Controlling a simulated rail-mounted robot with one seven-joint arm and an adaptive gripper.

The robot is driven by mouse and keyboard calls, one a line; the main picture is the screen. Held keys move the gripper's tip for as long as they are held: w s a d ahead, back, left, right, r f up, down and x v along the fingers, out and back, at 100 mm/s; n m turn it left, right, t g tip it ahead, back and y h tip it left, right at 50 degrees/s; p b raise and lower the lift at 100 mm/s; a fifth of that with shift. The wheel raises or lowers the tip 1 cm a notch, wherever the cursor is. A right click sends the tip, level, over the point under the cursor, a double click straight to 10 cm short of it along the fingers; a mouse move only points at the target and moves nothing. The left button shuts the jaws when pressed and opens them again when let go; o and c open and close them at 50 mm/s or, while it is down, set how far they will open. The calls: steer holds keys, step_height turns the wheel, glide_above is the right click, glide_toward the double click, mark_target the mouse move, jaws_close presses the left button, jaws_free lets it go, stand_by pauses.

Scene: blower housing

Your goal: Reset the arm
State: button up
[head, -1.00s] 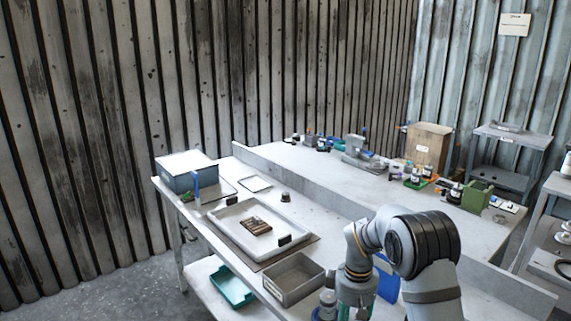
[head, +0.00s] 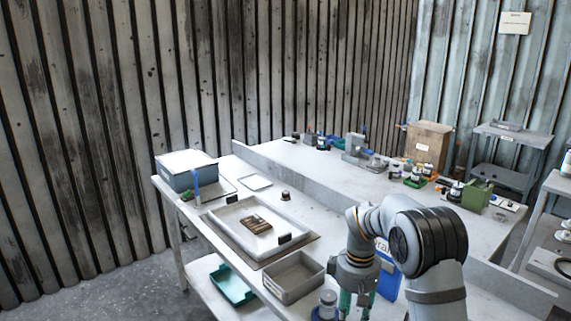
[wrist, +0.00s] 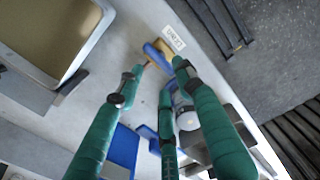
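My gripper (head: 354,306) hangs at the front of the workbench in the head view, with its green fingers pointing down. Its lower part is cut off by the frame edge. In the wrist view three green fingers (wrist: 153,82) stand spread apart, with nothing held between them. Below them, apart from the tips, lie a blue-handled tool (wrist: 158,55) near a small printed label (wrist: 173,38) and a whitish round-topped item (wrist: 187,119) partly hidden by a finger.
A grey open bin (head: 294,278) and a blue lettered bin (head: 388,284) flank my gripper. A white tray (head: 222,218) holds a small brown part (head: 256,224). A grey-and-blue item (head: 327,306) stands close to the fingers. Small items line the raised back shelf.

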steer(key=f, duration=0.4)
steer(key=shift+s, duration=0.2)
steer(key=shift+w+r+n+p, duration=0.15)
steer(key=shift+r+n+p, duration=0.1)
steer(key=shift+n+p, duration=0.45)
steer(key=n+p, duration=0.1)
steer(key=n, duration=0.1)
steer(key=n+p, duration=0.1)
steer(key=n, duration=0.1)
steer(key=n+p, duration=0.1)
steer(key=n, duration=0.1)
steer(key=shift+a, duration=0.25)
steer(key=n+p, duration=0.2)
steer(key=n, duration=0.1)
steer(key=n+p, duration=0.1)
steer(key=shift+s+r, duration=0.1)
steer(key=shift+s, duration=0.2)
steer(key=n+p, duration=0.3)
steer(key=n, duration=0.1)
steer(key=shift+s+a+n+p, duration=0.1)
steer(key=shift+s+n+p, duration=0.05)
steer(key=shift+n+p, duration=0.15)
step_height(320, 180, up, 7)
steer(key=b, duration=0.2)
steer(key=shift+b, duration=0.35)
steer(key=shift+f, duration=0.25)
